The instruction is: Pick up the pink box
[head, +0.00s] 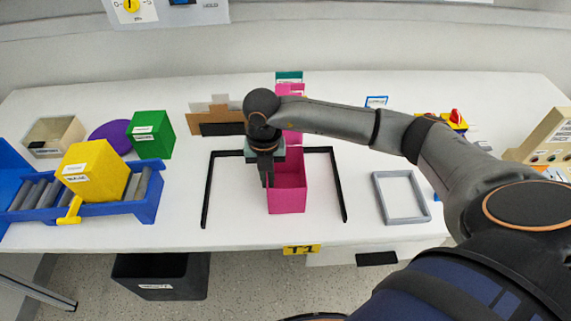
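The pink box (287,197) is open at the top and stands on the white table, inside a black frame outline. My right arm reaches in from the right, and my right gripper (267,178) points down at the box's left wall. Its fingers overlap the rim there. I cannot tell whether they are closed on the wall or only beside it. The wrist hides part of the box's back edge. My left gripper is not in view.
A yellow box (92,172) sits on a blue roller tray (146,199) at left, near a green box (151,135). A grey frame (380,205) lies right of the black outline (207,190). A black bin (160,277) stands below the table's front edge.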

